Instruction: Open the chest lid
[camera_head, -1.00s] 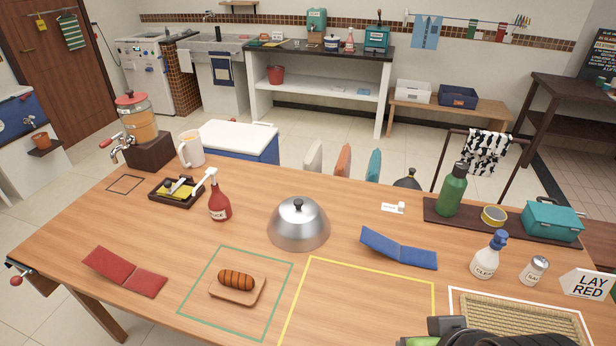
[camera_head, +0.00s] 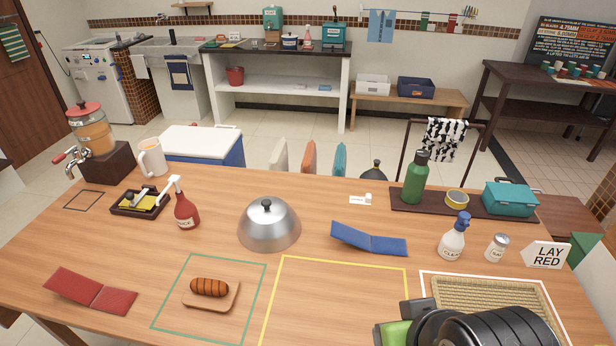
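A chest with a blue body and a flat white lid (camera_head: 200,142) stands on the floor behind the table, left of centre. Its lid is shut, and the table's far edge hides its lower part. A smaller teal box (camera_head: 510,200) with a handle sits on a dark board at the table's right, also shut.
The wooden table (camera_head: 330,208) holds a metal dome (camera_head: 269,226), a drink dispenser (camera_head: 92,138), a white mug (camera_head: 152,158), a green bottle (camera_head: 415,180) and a spray bottle (camera_head: 453,240). Floor behind is mostly clear.

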